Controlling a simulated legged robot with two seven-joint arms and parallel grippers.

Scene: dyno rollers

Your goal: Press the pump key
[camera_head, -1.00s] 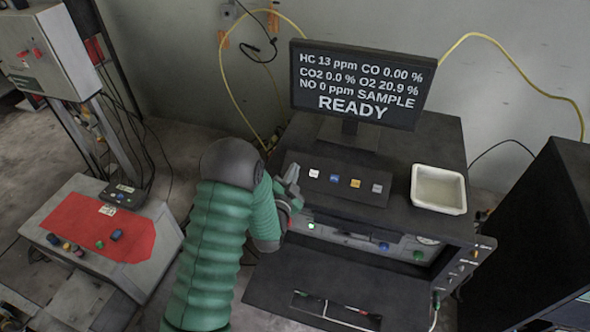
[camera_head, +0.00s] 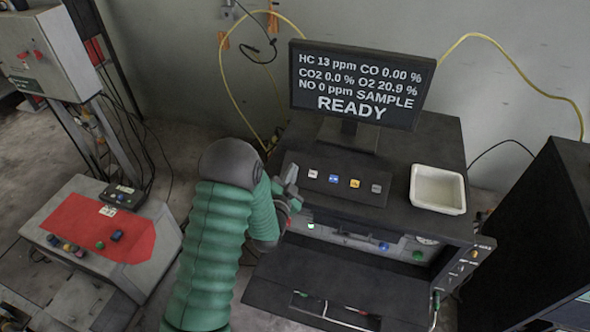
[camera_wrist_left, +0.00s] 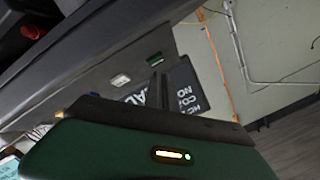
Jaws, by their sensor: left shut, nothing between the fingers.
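A dark key panel lies on top of the analyzer cabinet, below the monitor. It has a white key (camera_head: 313,174), a blue key (camera_head: 333,179), an orange key (camera_head: 355,183) and a grey key (camera_head: 376,188). Their labels are too small to read, so I cannot tell which is the pump key. My left gripper (camera_head: 291,182) is shut and empty at the panel's left edge, left of the white key. I cannot see whether it touches the panel. The left wrist view shows the monitor (camera_wrist_left: 180,93) tilted. My right gripper is not in view.
The monitor (camera_head: 355,85) reads READY behind the keys. A white tray (camera_head: 438,190) stands right of the panel. An open drawer (camera_head: 320,285) is below the cabinet front. A black cabinet (camera_head: 530,235) stands at right, and a red-topped unit (camera_head: 135,240) at left.

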